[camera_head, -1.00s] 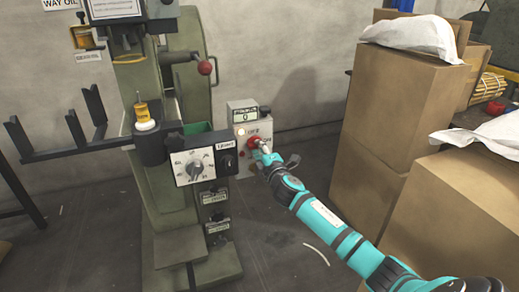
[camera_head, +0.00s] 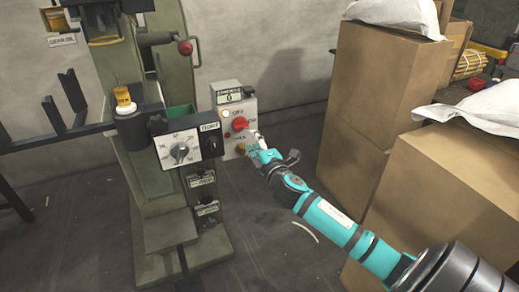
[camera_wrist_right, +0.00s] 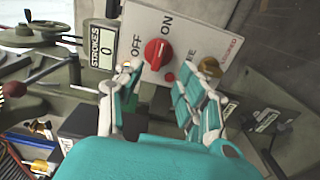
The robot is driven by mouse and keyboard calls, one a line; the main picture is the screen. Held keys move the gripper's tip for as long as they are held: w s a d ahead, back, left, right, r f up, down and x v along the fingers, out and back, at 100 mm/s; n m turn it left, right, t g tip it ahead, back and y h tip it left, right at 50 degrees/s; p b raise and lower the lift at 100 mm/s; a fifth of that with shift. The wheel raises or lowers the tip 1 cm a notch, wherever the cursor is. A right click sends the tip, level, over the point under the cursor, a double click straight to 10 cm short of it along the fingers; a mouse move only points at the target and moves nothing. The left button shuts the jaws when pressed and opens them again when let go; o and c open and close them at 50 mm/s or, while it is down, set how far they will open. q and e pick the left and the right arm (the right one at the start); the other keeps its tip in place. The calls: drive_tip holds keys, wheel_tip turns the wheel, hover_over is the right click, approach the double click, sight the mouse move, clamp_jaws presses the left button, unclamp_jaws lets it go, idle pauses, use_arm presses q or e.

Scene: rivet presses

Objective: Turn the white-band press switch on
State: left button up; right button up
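The red rotary switch (camera_head: 239,123) sits on a pale control box (camera_head: 222,98) attached beside the green press (camera_head: 160,190). In the right wrist view the red switch (camera_wrist_right: 157,53) lies beyond my fingertips, near the words OFF and ON; I cannot tell its exact setting. My right gripper (camera_head: 253,139) is just below and right of the switch in the head view. In the right wrist view its fingers (camera_wrist_right: 160,88) are apart with nothing between them. My left gripper is not in view.
A dial panel (camera_head: 181,149) is close by at the lower left. A red-knobbed lever (camera_head: 185,47) is above. Cardboard boxes (camera_head: 380,100) stand at the right; open floor lies between them and the press.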

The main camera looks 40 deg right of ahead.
drive_tip(key=v, duration=0.4)
idle(0.4)
